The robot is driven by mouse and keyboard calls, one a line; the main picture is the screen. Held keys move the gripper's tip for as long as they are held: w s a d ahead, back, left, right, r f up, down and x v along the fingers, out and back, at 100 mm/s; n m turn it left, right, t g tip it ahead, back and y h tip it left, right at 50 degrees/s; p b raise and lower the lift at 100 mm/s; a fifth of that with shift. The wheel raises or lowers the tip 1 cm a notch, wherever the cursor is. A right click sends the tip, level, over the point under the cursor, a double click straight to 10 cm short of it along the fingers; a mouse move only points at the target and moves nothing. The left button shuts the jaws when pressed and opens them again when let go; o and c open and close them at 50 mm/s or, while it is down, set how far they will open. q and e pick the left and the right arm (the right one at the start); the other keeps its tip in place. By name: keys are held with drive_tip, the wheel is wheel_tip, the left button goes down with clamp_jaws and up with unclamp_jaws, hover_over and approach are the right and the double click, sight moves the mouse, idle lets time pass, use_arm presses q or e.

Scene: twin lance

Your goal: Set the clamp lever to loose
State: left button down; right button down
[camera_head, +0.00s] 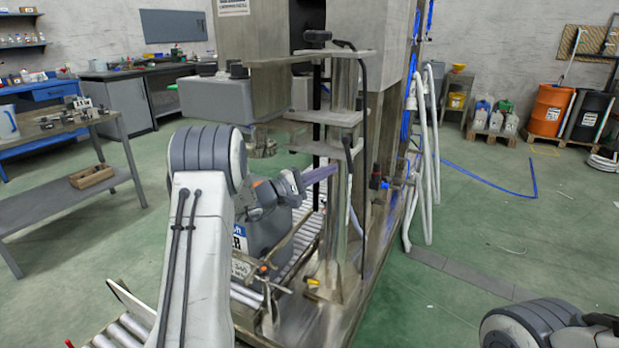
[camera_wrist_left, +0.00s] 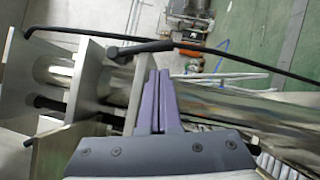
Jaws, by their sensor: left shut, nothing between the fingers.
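My left gripper (camera_head: 322,174) reaches in beside the steel column (camera_head: 342,215), its purple fingers pointing right. In the left wrist view the fingertips (camera_wrist_left: 158,76) are together and empty. A black lever-like handle (camera_wrist_left: 150,47) lies across the column by the bracket plate (camera_wrist_left: 88,80), just beyond the fingertips and apparently apart from them; it looks like the clamp lever. In the head view a small dark part by the lower bracket (camera_head: 348,146) seems to be the same handle. Its loose or tight marking cannot be read. My right gripper is out of view.
A black cable (camera_head: 365,110) hangs along the column and crosses the left wrist view (camera_wrist_left: 240,58). A roller conveyor (camera_head: 245,296) runs below. The green floor (camera_head: 490,220) to the right is mostly open.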

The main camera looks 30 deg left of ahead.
use_arm(q)
drive_tip(key=shift+w+d+r, duration=0.1)
drive_tip(key=shift+d+r, duration=0.05)
drive_tip(key=shift+d, duration=0.35)
drive_tip(key=shift+w+d+r, duration=0.1)
drive_tip(key=shift+d+r, duration=0.05)
drive_tip(key=shift+d, duration=0.35)
drive_tip(key=shift+s+d+f+b, duration=0.1)
drive_tip(key=shift+d+b, duration=0.1)
drive_tip(key=shift+b, duration=0.4)
